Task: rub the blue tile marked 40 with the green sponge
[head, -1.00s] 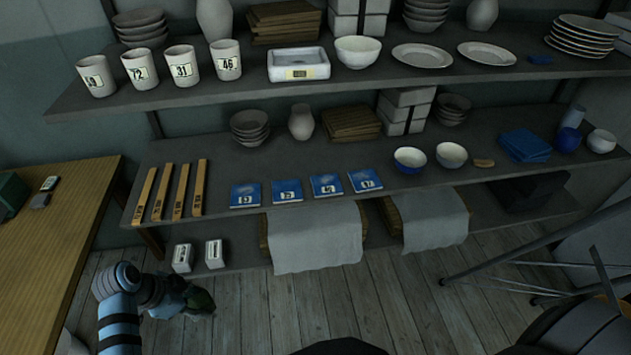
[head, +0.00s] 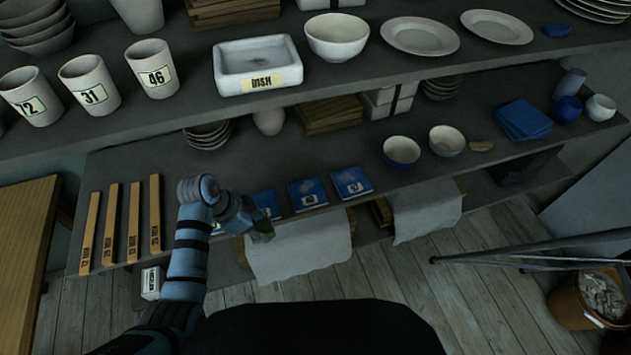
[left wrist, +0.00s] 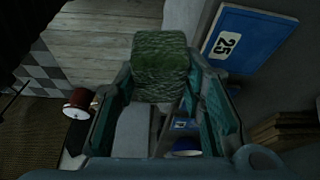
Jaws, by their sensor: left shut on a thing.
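My left gripper (head: 252,226) is shut on the green sponge (head: 262,231), at the front edge of the middle shelf. The sponge also shows between the fingers in the left wrist view (left wrist: 160,75). Blue tiles lie in a row on that shelf. The middle visible tile (head: 307,193) has small digits that seem to read 40; it is right of the sponge, apart from it. Another blue tile (head: 351,182) lies to its right, and one (head: 267,202) lies just behind the gripper. A tile marked 25 (left wrist: 262,40) is close to the sponge in the left wrist view. My right gripper is not in view.
Several wooden strips (head: 133,222) lie left of my arm. Two bowls (head: 401,151) stand right of the tiles. The upper shelf (head: 200,110) overhangs behind, with numbered cups (head: 152,70) and a white dish (head: 258,66). A cloth (head: 300,255) hangs below the tiles.

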